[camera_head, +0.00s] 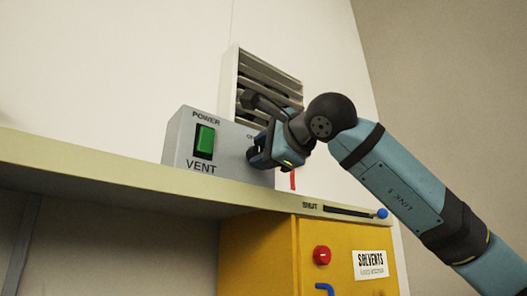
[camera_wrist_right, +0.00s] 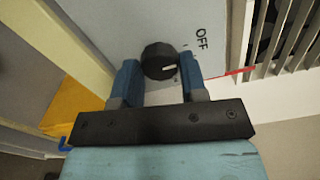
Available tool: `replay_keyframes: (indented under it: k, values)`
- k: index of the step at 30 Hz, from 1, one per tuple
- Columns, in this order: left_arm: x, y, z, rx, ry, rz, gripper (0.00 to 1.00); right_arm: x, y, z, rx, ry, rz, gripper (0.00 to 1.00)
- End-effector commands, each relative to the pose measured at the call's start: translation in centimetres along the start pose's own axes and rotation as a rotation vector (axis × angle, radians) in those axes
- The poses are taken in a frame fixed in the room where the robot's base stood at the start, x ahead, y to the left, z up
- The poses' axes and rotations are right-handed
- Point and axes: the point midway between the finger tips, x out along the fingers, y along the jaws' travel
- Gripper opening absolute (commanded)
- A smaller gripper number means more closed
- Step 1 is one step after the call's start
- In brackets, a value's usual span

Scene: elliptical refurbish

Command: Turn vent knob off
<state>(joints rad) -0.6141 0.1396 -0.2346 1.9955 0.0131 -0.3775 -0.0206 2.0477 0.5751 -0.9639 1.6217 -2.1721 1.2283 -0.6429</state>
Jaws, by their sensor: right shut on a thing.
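The grey vent box (camera_head: 180,150) stands on the shelf in the head view, with a green power switch (camera_head: 204,141) and the word VENT on its front. My right gripper (camera_head: 268,155) is at the right part of that front and hides the knob there. In the right wrist view the black round knob (camera_wrist_right: 158,60) sits between the two blue fingers of my right gripper (camera_wrist_right: 159,69), which is shut on it. The knob's white pointer line points right, below the OFF label (camera_wrist_right: 202,39). My left gripper is not in view.
A louvred vent grille (camera_head: 265,75) is on the wall behind the box. Below the shelf (camera_head: 100,180) is a yellow solvents cabinet (camera_head: 265,250) with a red button (camera_head: 321,255). A slider slot with a blue knob (camera_head: 382,213) is on the shelf edge, marked SHUT.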

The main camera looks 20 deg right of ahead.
Motion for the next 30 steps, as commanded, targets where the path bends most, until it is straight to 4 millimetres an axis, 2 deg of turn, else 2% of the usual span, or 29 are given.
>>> replay_keyframes:
  k: [7, 8, 9, 11, 19, 22, 26, 30]
  values:
    - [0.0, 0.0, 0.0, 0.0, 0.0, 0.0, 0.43, 0.0, 0.0, 0.0, -0.001, 0.0, 0.0, 0.16]
    - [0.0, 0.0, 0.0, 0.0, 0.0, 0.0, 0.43, 0.0, 0.0, 0.0, -0.001, 0.0, 0.0, 0.44]
    - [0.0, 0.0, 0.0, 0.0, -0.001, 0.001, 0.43, 0.0, 0.0, 0.0, -0.001, 0.0, 0.0, 0.53]
    - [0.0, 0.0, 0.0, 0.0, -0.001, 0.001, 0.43, 0.0, 0.0, 0.0, -0.001, 0.0, 0.0, 0.65]
    - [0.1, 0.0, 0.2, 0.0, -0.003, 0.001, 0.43, -0.1, 0.0, 0.0, 0.0, 0.0, 0.0, 0.65]
    - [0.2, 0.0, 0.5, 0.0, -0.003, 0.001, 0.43, -0.7, 0.1, 0.0, 0.0, 0.0, -0.001, 0.65]
    - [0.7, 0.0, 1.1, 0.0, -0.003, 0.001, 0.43, -2.7, 0.2, -0.1, 0.001, 0.0, -0.002, 0.65]
    - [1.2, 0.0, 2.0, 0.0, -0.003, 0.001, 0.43, -5.9, 0.3, -0.1, -0.001, -0.001, -0.004, 0.65]
